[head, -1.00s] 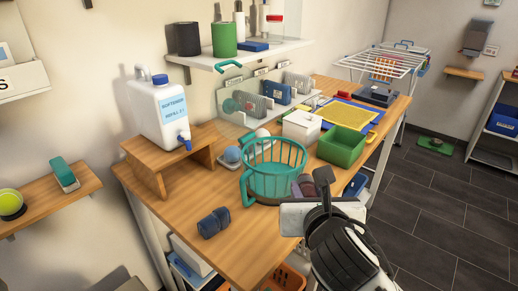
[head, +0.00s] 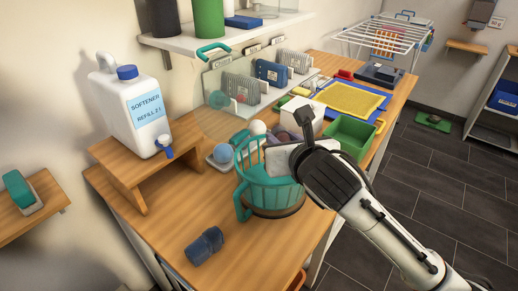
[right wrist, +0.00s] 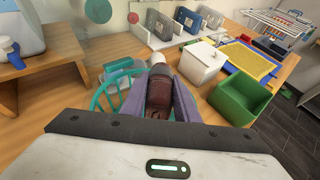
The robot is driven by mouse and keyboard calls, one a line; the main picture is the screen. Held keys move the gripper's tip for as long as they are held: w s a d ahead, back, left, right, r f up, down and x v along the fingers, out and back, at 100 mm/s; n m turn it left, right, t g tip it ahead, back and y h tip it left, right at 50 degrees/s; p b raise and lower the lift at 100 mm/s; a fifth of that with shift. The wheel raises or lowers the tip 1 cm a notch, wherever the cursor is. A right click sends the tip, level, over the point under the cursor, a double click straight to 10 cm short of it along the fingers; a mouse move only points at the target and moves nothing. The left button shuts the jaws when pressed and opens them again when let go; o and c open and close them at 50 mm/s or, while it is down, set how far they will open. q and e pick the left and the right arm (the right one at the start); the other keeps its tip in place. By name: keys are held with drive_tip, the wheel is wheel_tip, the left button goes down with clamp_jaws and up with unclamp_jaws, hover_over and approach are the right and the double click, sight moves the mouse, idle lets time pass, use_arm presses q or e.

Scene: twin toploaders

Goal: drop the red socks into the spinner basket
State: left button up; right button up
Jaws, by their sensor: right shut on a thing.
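The spinner basket (head: 272,208), teal with open slats and a side handle, stands on the wooden table. My right gripper (right wrist: 162,90) is shut on the red socks (right wrist: 158,93), a dark red rolled bundle between its two fingers in the right wrist view. In the right wrist view the basket (right wrist: 104,96) shows left of and partly behind the socks. I cannot tell whether the socks are below its rim. My left gripper is not in view.
A dark blue roll (head: 205,245) lies in front of the basket. A softener jug (head: 133,108) stands on a wooden riser at left. A green bin (head: 349,136) and a white box (head: 300,119) stand behind.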

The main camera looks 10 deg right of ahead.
wheel_tip(320, 180, down, 2)
drive_tip(key=shift+f, duration=0.1)
drive_tip(key=o, duration=1.1)
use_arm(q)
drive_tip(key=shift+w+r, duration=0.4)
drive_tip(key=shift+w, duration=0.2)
use_arm(e)
drive_tip(key=shift+s, duration=0.25)
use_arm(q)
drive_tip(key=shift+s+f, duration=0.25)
use_arm(e)
drive_tip(key=v, duration=0.9)
drive_tip(key=shift+s+r, duration=0.2)
drive_tip(key=shift+s, duration=0.1)
